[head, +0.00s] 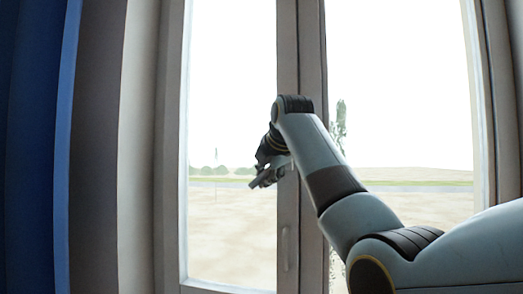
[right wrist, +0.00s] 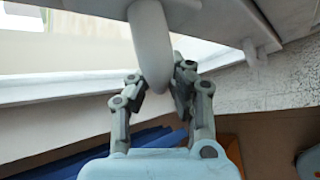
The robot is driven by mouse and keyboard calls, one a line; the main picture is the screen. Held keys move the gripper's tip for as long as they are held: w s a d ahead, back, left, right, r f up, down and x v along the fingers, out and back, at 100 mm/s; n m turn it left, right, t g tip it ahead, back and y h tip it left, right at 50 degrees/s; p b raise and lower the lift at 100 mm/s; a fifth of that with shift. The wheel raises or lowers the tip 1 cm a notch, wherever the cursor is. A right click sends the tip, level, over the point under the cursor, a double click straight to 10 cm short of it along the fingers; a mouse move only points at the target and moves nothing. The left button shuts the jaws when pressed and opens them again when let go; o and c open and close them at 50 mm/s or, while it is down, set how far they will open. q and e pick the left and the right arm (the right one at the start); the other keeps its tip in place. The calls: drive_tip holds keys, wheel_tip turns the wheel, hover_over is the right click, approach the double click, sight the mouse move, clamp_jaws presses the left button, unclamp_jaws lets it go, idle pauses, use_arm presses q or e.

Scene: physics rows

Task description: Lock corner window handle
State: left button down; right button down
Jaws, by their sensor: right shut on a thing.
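The window handle (right wrist: 150,42) is a smooth, light grey lever in the right wrist view. It runs from the frame at the top down between the fingers of my right gripper (right wrist: 160,84). The gripper is shut on the handle near its free end. In the head view my right gripper (head: 266,174) is at the window's middle post (head: 288,215), seen from behind the arm. The handle is mostly hidden there by the wrist and fingers. My left gripper is not in view.
Glass panes (head: 230,100) lie on both sides of the post, with open ground outside. A slim grey fitting (head: 286,248) sits lower on the post. A pale wall edge and a blue panel (head: 30,150) stand at the left. My right arm crosses the right pane.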

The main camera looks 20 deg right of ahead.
drive_tip(key=p, duration=0.1)
drive_tip(key=d+n+g+h+p, duration=0.1)
drive_tip(key=p, duration=0.1)
drive_tip(key=shift+s+f+g+h, duration=0.3)
drive_tip(key=shift+s+f, duration=0.1)
drive_tip(key=shift+s+d+f+n+g+h+p, duration=0.2)
drive_tip(key=shift+s+d+f+n+g+h, duration=0.1)
drive_tip(key=shift+d+n+g+h, duration=0.35)
drive_tip(key=shift+s+d+f+n+g+h+p, duration=0.15)
drive_tip(key=shift+s+d+f+n+g+h, duration=0.2)
drive_tip(key=shift+h, duration=0.45)
drive_tip(key=shift+s+d+f+n+g+h+p, duration=0.2)
drive_tip(key=shift+s+d+n+g+h, duration=0.1)
drive_tip(key=shift+d+n+g+h, duration=0.35)
drive_tip(key=shift+a, duration=0.1)
drive_tip(key=c, duration=1.2)
unclamp_jaws()
drive_tip(key=shift+r, duration=0.1)
drive_tip(key=shift+r, duration=0.1)
